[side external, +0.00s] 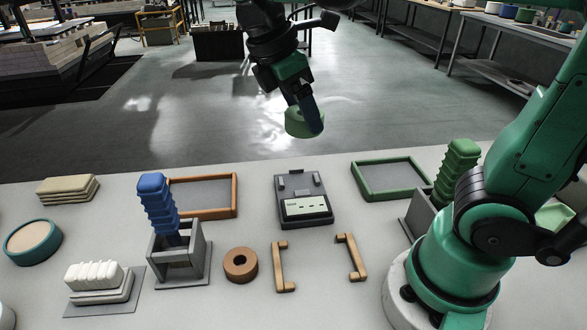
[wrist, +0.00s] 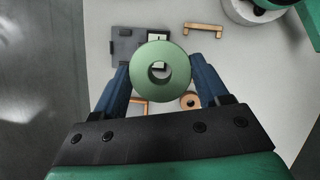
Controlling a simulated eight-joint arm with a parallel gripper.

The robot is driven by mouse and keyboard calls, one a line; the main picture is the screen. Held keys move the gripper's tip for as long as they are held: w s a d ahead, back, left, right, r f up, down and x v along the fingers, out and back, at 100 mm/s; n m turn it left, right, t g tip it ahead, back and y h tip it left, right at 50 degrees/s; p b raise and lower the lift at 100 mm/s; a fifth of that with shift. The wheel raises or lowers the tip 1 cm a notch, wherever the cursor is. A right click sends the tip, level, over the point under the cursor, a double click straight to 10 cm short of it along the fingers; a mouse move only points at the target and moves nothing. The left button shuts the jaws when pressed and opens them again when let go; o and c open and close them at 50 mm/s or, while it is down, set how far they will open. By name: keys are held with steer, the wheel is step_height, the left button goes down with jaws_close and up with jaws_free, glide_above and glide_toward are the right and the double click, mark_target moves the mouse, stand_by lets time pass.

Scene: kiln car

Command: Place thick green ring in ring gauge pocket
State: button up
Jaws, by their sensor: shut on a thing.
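The thick green ring (side external: 301,124) is held in my gripper (side external: 313,118), high above the far edge of the table in the side external view. In the wrist view the green ring (wrist: 177,84) sits between the two blue fingers of my gripper (wrist: 160,84), its hole facing the camera. The ring gauge (side external: 303,199), a dark grey block with a pale marked panel, lies on the table below and nearer the camera. In the wrist view the gauge (wrist: 124,46) shows past the ring, which partly covers it. The pocket itself is hard to make out.
A brown ring (side external: 240,265) and two wooden handles (side external: 282,267) (side external: 351,257) lie in front of the gauge. Orange (side external: 236,197) and green (side external: 389,197) framed trays flank it. A grey holder with a blue ribbed piece (side external: 158,200) stands upright at left.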

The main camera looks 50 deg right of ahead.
steer(key=w+d+r+n+t, duration=0.2)
steer(key=w+d+n+t, duration=0.1)
steer(key=w+d+n, duration=0.35)
steer(key=n, duration=0.1)
glide_toward(301, 181)
steer(key=shift+h, duration=0.3)
steer(key=x, duration=0.6)
steer(key=shift+a+f, duration=0.1)
steer(key=shift+a, duration=0.05)
steer(key=o, duration=1.3)
steer(key=shift+f, duration=0.1)
